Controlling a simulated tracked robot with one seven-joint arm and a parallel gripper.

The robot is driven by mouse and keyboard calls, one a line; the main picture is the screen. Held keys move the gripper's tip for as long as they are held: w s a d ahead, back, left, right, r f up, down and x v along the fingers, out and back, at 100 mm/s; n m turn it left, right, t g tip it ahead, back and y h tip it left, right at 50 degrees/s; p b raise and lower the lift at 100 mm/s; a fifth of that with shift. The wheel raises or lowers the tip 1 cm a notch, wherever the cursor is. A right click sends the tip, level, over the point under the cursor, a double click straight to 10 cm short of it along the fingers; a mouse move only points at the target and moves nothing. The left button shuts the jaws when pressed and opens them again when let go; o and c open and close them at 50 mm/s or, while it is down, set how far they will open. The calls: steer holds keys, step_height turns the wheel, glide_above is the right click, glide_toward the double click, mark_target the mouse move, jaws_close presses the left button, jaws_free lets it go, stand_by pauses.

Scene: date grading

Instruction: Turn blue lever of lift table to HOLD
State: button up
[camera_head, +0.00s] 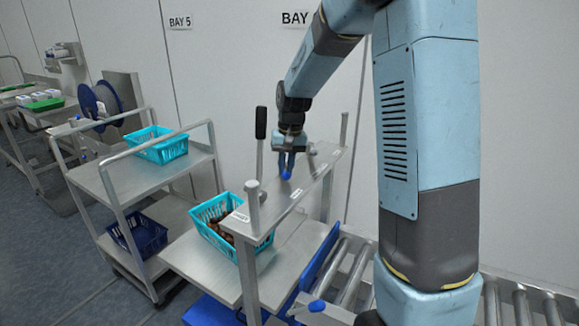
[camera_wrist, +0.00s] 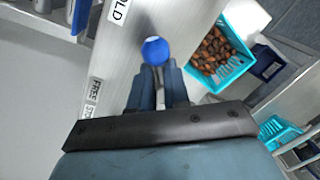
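The lift table's metal panel (camera_head: 290,190) has a blue lever knob (camera_head: 286,174), which also shows as a blue ball in the wrist view (camera_wrist: 155,50). My gripper (camera_head: 287,163) points down at the lever from above. In the wrist view my gripper's two fingers (camera_wrist: 159,75) are apart, with the ball just beyond their tips. A short grey part of the lever seems to show between them; contact is unclear. A partly cropped HOLD label (camera_wrist: 118,12) lies above left of the ball. A FREE label (camera_wrist: 95,88) and a partly hidden label (camera_wrist: 90,111) lie lower left.
A black-gripped upright handle (camera_head: 260,122) and metal posts stand near the panel. A teal crate of dates (camera_head: 202,208) sits below on the left. A cart with another teal crate (camera_head: 157,139) stands farther left. A roller conveyor (camera_head: 350,272) runs at the right.

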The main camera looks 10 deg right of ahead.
steer(key=o, duration=0.4)
steer(key=shift+s, duration=0.15)
steer(key=shift+a, duration=0.1)
steer(key=shift+r, duration=0.1)
steer(key=r, duration=0.4)
steer(key=d+r, duration=0.1)
steer(key=r, duration=0.8)
steer(key=shift+d+r, duration=0.2)
steer(key=shift+d, duration=0.05)
